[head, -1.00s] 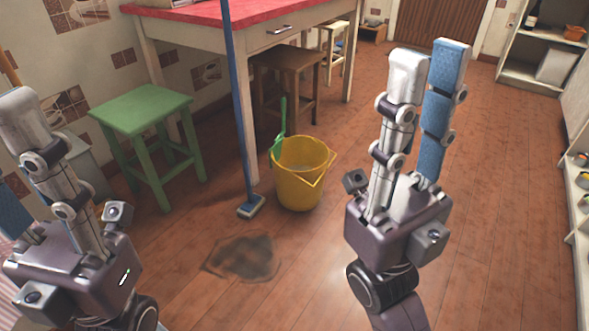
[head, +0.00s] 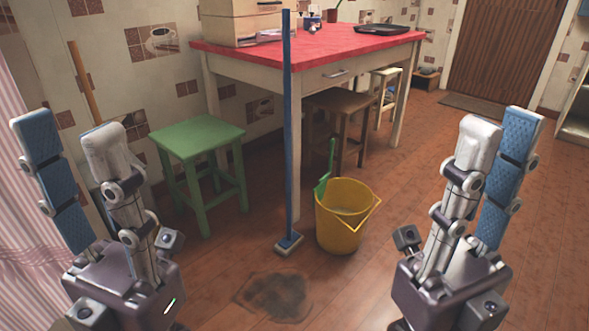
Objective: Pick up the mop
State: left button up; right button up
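The mop (head: 288,130) has a long blue handle and a small flat blue and grey head (head: 289,245) on the floor. It stands nearly upright at the front of the red-topped table, just left of a yellow bucket. My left gripper (head: 70,138) is at the left of the head view, open and empty, its fingers pointing up. My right gripper (head: 500,132) is at the right, open and empty, its blue-padded finger partly behind the pale one. Both grippers are well apart from the mop.
The yellow bucket (head: 340,232) holds a green-handled brush (head: 325,175). A green stool (head: 197,140) stands left of the mop. The red-topped table (head: 300,50) is behind, with a brown stool (head: 345,102) under it. A dark stain (head: 277,296) marks the floor in front. The right floor is clear.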

aim_at(285, 245)
jog(key=i+l+u, duration=0.3)
jog(key=l, duration=0.3)
jog(key=i+l+u, duration=0.3)
jog(key=l, duration=0.35)
jog(key=i+l+u, duration=0.15)
jog(key=l, duration=0.25)
jog(key=i+l+u, duration=0.15)
jog(key=l, duration=0.2)
